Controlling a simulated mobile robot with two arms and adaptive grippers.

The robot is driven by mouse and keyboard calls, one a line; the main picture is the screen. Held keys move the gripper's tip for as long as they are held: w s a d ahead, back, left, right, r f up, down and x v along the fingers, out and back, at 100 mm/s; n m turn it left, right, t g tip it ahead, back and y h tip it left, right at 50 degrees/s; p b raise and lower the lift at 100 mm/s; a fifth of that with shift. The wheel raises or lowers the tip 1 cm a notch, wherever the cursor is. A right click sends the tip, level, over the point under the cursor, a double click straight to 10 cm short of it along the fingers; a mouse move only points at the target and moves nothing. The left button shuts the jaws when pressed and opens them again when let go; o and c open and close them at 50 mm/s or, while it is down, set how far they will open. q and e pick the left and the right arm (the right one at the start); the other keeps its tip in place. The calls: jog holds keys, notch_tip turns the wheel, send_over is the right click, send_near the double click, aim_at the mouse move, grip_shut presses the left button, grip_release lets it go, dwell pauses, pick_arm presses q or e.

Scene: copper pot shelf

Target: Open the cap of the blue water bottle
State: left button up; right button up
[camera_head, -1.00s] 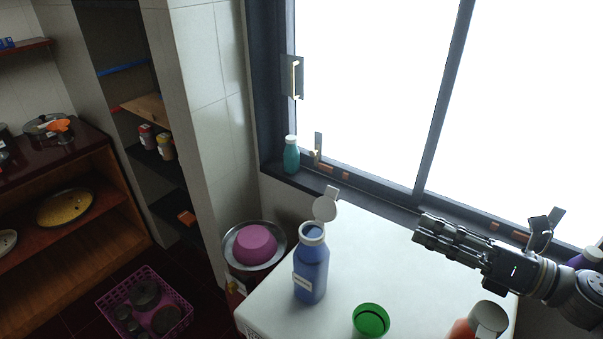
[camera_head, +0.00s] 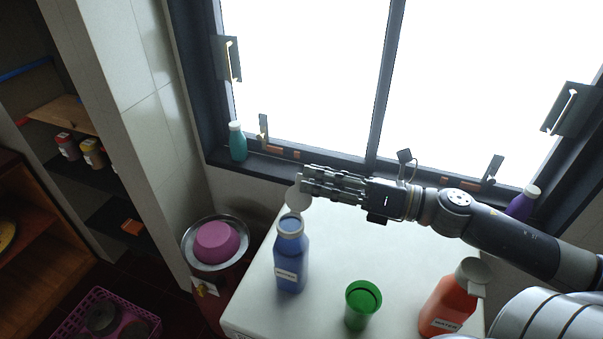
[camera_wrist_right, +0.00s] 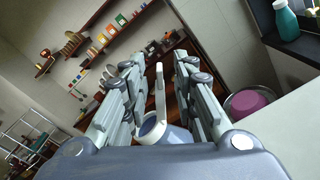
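The blue water bottle (camera_head: 291,262) stands upright on the white table. Its white cap (camera_head: 296,196) is flipped up on its hinge, and the blue mouth (camera_head: 290,224) is uncovered. My right gripper (camera_head: 304,186) reaches in from the right with its fingertips at the raised cap, partly covering it. In the right wrist view, the fingers (camera_wrist_right: 158,76) are apart, and the cap (camera_wrist_right: 160,92) shows edge-on between them with a gap on each side. The bottle's mouth (camera_wrist_right: 152,128) shows below it. My left gripper is not in view.
A green cup (camera_head: 361,304) and a red bottle (camera_head: 449,303) stand on the white table (camera_head: 330,270), right of the blue bottle. A teal bottle (camera_head: 237,143) and a purple bottle (camera_head: 522,203) stand on the window sill.

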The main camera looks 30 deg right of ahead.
jog(key=shift+x, duration=1.05)
jog(key=shift+w+a, duration=0.25)
jog(key=shift+w, duration=0.1)
jog(key=shift+w+a, duration=0.1)
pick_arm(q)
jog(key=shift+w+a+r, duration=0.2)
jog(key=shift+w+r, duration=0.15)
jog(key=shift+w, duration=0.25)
pick_arm(e)
grip_shut()
